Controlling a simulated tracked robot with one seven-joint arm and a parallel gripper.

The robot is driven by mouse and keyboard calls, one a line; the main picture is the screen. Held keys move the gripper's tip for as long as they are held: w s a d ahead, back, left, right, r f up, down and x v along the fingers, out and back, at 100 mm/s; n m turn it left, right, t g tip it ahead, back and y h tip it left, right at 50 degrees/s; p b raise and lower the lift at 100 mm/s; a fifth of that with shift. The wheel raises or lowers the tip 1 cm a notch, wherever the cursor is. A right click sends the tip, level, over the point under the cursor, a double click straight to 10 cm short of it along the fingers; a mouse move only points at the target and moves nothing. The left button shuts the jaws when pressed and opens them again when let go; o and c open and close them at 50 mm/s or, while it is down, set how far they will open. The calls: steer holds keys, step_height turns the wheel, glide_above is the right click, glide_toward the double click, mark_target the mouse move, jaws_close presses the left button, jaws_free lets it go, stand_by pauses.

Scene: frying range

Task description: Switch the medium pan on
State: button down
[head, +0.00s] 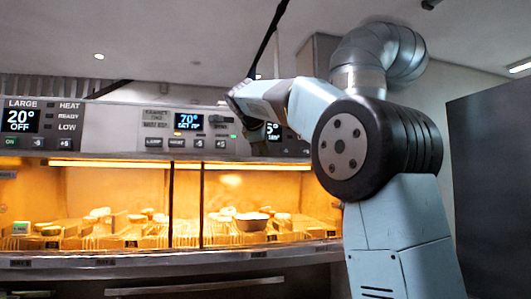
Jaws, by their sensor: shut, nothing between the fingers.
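The control panel (100,128) runs along the top of the lit cabinet. Its left section reads LARGE, with a display (19,120) showing 20° OFF and a green ON button (11,142) below. A middle display (188,121) reads 70° above a row of small buttons (186,143); its label is too blurred to read. A third display (272,131) is partly hidden behind my gripper, and only 5° shows. No MEDIUM label is legible. My gripper (257,140) is shut and empty, in front of the panel between the middle and third displays. I cannot tell whether it touches the panel.
Below the panel, a warm-lit cabinet (115,180) holds several food items on racks and a small bowl (251,221). A metal ledge (150,260) runs along its front. A dark upright panel (490,180) stands at the right. A grey metal duct (385,55) is above.

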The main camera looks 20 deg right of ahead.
steer(key=shift+s, duration=0.25)
steer(key=s, duration=0.6)
stand_by(0.6)
